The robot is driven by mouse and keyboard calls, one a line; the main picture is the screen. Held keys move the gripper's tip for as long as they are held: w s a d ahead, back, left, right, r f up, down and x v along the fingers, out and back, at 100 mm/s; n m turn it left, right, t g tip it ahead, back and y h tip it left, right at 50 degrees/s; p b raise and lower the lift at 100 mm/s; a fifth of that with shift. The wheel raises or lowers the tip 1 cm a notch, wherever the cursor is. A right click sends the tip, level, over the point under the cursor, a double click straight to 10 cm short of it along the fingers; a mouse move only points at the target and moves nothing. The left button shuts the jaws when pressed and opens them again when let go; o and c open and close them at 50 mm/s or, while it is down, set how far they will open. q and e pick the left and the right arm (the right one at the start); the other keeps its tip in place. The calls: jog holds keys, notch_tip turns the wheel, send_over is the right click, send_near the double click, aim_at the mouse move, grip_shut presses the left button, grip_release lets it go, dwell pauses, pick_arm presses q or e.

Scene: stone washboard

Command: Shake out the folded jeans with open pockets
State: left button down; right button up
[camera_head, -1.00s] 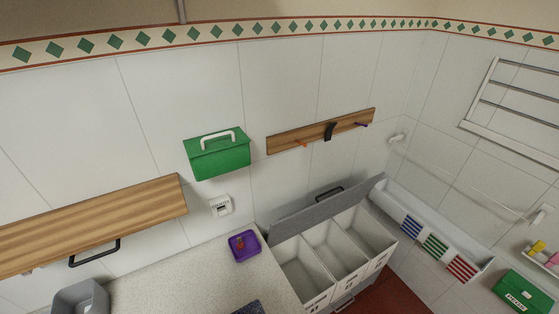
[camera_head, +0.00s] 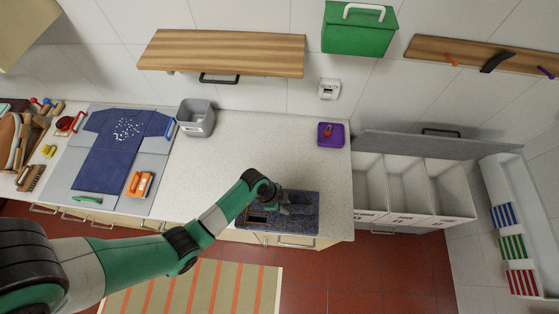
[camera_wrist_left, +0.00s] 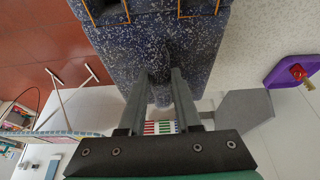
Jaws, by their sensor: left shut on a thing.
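The folded dark blue speckled jeans (camera_head: 302,223) lie at the front edge of the pale worktop, partly under my left gripper. In the left wrist view the jeans (camera_wrist_left: 120,50) fill the top, with orange-stitched pockets near the upper edge. My left gripper (camera_head: 283,207) is at the jeans, its fingers pointing onto them. In the wrist view the left gripper (camera_wrist_left: 162,76) is shut on a bunched part of the cloth. Whether the pockets hold anything is hidden. My right gripper is not in view.
A purple tray (camera_head: 331,140) with a small red thing stands behind the jeans. A grey bin (camera_head: 196,118) stands at the back. White open bins (camera_head: 408,188) stand right of the worktop.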

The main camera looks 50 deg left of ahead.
pick_arm(q)
notch_tip(320, 180, down, 2)
jog(key=shift+w+f, duration=0.1)
jog(key=shift+f, duration=0.15)
notch_tip(320, 180, up, 15)
dwell(0.9)
dwell(0.6)
